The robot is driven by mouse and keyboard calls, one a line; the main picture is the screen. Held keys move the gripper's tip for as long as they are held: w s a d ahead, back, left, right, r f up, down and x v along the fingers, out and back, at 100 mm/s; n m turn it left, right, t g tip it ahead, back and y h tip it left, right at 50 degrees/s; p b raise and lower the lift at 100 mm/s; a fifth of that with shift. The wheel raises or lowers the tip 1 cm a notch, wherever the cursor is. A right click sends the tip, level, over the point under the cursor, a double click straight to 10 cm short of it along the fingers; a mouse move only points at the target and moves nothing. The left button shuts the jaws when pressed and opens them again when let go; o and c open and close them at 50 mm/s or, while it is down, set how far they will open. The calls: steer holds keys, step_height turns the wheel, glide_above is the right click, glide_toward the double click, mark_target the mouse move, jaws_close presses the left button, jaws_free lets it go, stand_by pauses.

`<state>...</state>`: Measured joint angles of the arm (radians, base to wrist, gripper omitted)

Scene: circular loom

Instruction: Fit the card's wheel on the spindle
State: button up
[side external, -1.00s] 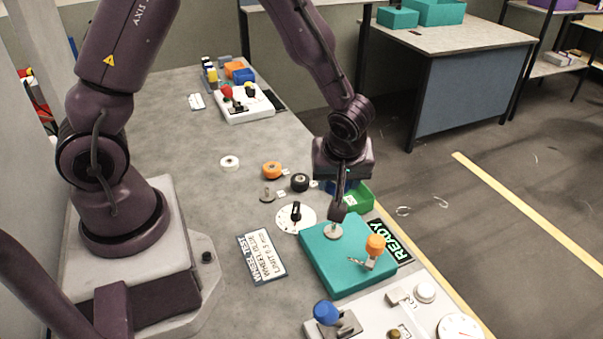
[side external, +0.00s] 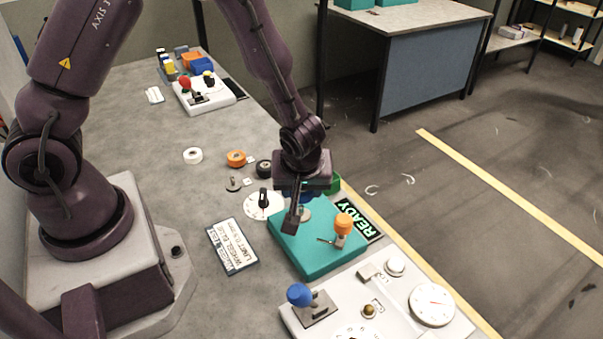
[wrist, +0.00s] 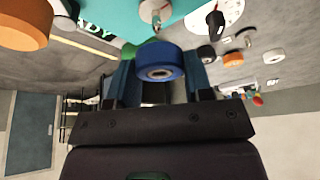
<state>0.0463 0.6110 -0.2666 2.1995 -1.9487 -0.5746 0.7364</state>
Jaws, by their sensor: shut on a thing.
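My gripper (side external: 298,208) is shut on a blue wheel (wrist: 158,56); in the wrist view the wheel sits between the two fingers, its bored face showing. In the side view the fingers mostly hide it. The teal tester block (side external: 318,258) is below my gripper. Its grey spindle disc (side external: 306,215) is partly behind a finger; in the wrist view the spindle's disc (wrist: 154,11) is beyond the wheel, apart from it. The card (side external: 232,246) reads wheel blue, limit 0.5 mm, and lies left of the block.
An orange crank knob (side external: 343,222) stands on the block near the spindle. White (side external: 193,155), orange (side external: 236,158) and black (side external: 264,168) wheels lie behind. A white dial (side external: 262,207) with a black pointer is beside the block. A white panel with a blue-knobbed lever (side external: 299,294) is in front.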

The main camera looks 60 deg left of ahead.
mark_target(302, 207)
steer(key=shift+f, duration=0.5)
steer(key=shift+f, duration=0.15)
steer(key=shift+f, duration=0.75)
steer(key=shift+f, duration=0.65)
steer(key=shift+f, duration=0.25)
steer(key=o, duration=1.1)
steer(key=v, duration=1.3)
